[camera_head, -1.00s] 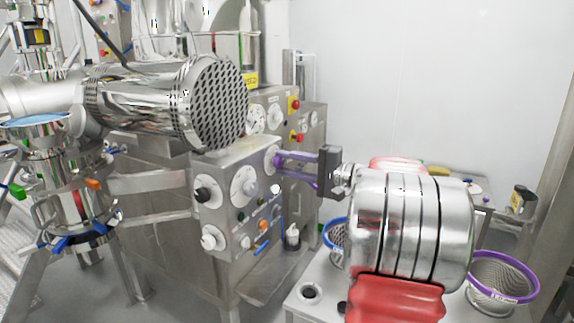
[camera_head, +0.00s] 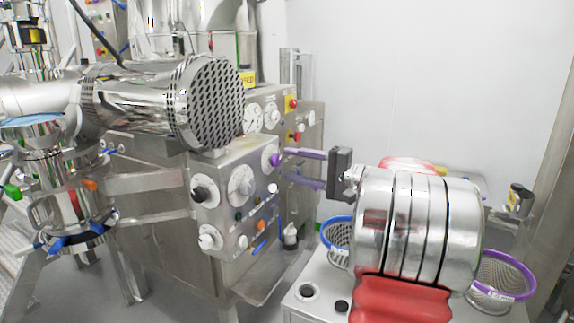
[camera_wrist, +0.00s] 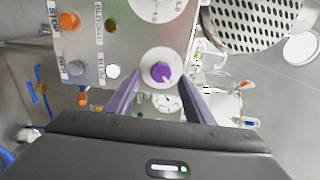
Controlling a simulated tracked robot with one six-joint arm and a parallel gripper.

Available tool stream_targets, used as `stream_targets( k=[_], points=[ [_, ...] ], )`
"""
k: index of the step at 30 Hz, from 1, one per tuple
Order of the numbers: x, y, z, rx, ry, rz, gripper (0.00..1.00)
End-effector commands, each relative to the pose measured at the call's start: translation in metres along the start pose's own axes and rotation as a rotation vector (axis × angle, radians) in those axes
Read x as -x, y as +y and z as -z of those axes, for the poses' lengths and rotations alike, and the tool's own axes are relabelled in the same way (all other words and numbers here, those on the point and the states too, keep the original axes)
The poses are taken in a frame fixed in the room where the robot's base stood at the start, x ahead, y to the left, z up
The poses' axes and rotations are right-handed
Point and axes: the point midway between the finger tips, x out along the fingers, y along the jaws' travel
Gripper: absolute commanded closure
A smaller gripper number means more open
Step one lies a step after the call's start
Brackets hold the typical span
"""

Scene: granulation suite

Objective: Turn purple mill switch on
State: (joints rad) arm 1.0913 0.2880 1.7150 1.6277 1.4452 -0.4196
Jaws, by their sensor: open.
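The purple mill switch (camera_head: 275,160) is a round knob on a white dial at the upper right of the steel control panel. In the wrist view the purple knob (camera_wrist: 160,71) is in full sight, just beyond and between the fingertips. My gripper (camera_head: 285,168) has two purple fingers, open and empty, and points left at the panel. In the head view its upper finger is close to the knob, a small gap apart. The wrist view shows the two fingers of my gripper (camera_wrist: 160,75) spread on either side of the knob's dial.
The same panel has a black knob (camera_head: 199,193), a white dial (camera_head: 241,186), a white knob (camera_head: 209,238) and an orange button (camera_head: 261,225). A perforated steel drum end (camera_head: 212,103) juts out above the panel. Sieves with blue (camera_head: 337,232) and purple (camera_head: 512,288) rims stand at right.

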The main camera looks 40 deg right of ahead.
Motion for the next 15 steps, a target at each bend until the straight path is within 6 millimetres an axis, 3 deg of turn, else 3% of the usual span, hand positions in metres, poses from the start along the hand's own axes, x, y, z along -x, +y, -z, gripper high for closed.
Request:
stream_targets(
  k=[15],
  points=[
    [0.089, 0.001, 0.001, 0.000, 0.004, 0.000, 0.52]
  ],
)
